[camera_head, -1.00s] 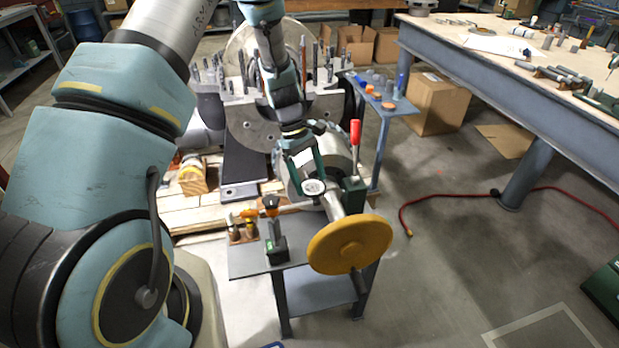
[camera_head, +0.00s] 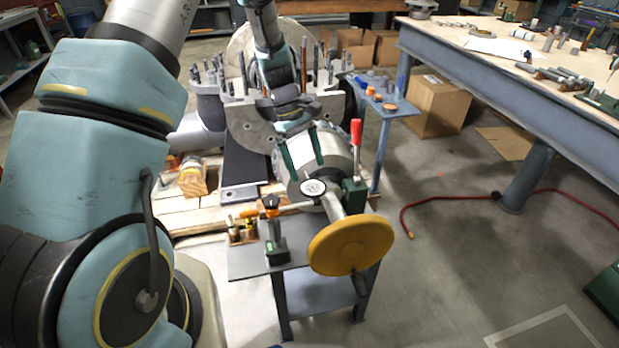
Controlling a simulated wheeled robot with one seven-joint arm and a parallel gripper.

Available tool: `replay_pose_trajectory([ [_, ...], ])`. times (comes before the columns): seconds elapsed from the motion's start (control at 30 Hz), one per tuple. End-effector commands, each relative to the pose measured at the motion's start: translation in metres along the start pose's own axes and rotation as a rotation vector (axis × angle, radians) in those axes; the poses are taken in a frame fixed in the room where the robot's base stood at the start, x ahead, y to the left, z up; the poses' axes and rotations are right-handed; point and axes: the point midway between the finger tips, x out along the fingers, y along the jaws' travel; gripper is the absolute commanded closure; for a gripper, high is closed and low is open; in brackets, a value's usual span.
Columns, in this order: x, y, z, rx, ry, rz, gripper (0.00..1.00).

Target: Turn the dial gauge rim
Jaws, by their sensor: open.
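The dial gauge (camera_head: 313,188) is a small round dial with a white face and a dark rim. It sits on the side of the metal shaft, above the small grey stand. My gripper (camera_head: 305,170) is open, its two dark green fingers pointing down just above and behind the dial in the picture. Nothing shows between the fingers except the grey drum behind them. The fingertips look apart from the rim, though the exact depth is hard to tell. The dial face is too small for its marks to be read.
A yellow handwheel (camera_head: 350,244) and a red-handled lever (camera_head: 356,134) stand close to the right of the dial. A dark green holder with an orange knob (camera_head: 272,212) stands at its left. A red hose (camera_head: 455,199) lies on the floor at the right, which is otherwise mostly clear.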

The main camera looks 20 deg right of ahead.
Motion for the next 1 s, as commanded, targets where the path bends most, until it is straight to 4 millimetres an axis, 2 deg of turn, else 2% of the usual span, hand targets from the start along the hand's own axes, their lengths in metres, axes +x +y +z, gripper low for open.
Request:
replay_pose_trajectory([
  [0.2,-0.041,0.001,-0.001,0.001,0.003,0.004,0.00],
  [0.33,-0.057,0.000,-0.001,0.000,0.001,0.002,0.00],
  [0.5,-0.065,0.000,0.000,-0.001,0.001,0.000,0.00],
  [0.9,-0.065,-0.001,0.000,0.000,0.001,0.000,0.00],
  [1.0,-0.072,-0.011,-0.004,0.010,0.018,0.008,0.00],
])
